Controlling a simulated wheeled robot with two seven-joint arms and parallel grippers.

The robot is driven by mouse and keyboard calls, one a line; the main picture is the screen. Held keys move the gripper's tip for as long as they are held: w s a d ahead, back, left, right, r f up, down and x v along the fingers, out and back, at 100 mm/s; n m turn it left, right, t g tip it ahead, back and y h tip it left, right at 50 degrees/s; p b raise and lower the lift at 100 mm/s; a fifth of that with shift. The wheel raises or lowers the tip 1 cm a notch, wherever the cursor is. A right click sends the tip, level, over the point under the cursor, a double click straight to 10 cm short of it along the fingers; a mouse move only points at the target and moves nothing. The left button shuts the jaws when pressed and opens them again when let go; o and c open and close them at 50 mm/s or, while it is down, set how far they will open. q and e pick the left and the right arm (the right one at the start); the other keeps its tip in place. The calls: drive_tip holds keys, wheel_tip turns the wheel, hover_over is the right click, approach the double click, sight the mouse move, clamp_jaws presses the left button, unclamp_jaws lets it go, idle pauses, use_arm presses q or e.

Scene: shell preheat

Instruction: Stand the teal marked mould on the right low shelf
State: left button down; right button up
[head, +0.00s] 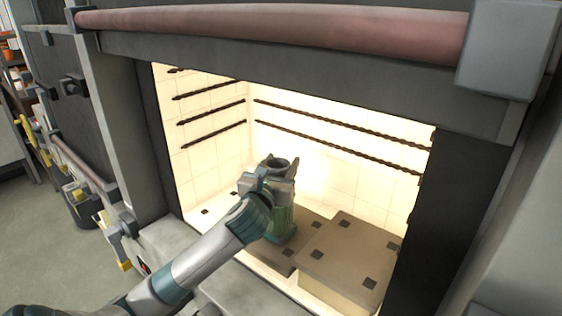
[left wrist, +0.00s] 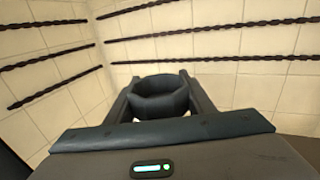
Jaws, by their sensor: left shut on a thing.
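The mould (head: 283,224) is a greenish-teal upright vessel with an open, dark grey-green cup at its top. It is inside the lit chamber, left of the raised slab on the right. My left gripper (head: 272,184) is shut on its upper part. The left wrist view shows the mould's open cup (left wrist: 160,98) between my two fingers. The right low shelf appears as a grey-brown slab (head: 346,240) with dark square marks, its top bare. The mould's foot is low by the darker chamber floor, and I cannot tell whether it touches. My right gripper is not in view.
The kiln chamber has pale tiled walls with dark twisted rods (head: 340,137) along them. A thick reddish bar (head: 270,30) crosses above the opening. The dark right jamb (head: 425,215) bounds the opening near the slab. A lower floor (head: 280,258) lies left of the slab.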

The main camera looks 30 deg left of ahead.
use_arm(q)
drive_tip(key=shift+f, duration=0.1)
idle(0.3)
drive_tip(key=c, duration=0.8)
unclamp_jaws()
drive_tip(key=shift+c, duration=0.2)
drive_tip(key=shift+s+d+b, duration=0.2)
drive_tip(key=shift+s+b, duration=0.15)
drive_tip(key=shift+s, duration=0.25)
drive_tip(key=v, duration=1.1)
drive_tip(key=shift+w, duration=0.1)
